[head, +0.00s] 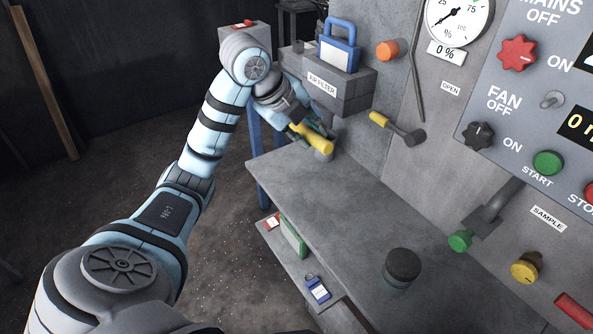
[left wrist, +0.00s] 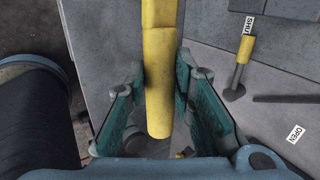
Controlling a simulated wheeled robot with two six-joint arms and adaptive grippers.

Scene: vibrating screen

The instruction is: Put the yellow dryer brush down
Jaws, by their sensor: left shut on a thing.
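The yellow dryer brush (head: 315,138) is a yellow cylinder in the head view, held in my left gripper (head: 306,131) near the far end of the grey bench. In the left wrist view the yellow brush (left wrist: 158,75) runs down between the two teal fingers of my left gripper (left wrist: 158,100). The gripper is shut on it. The brush is tilted, and its far end is cut off by the top of the wrist view. In the head view it appears over the bench top (head: 300,175); I cannot tell whether it touches. My right gripper is not in view.
A yellow-handled lever (head: 398,128) sticks out from the wall to the right. The bench middle is clear.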

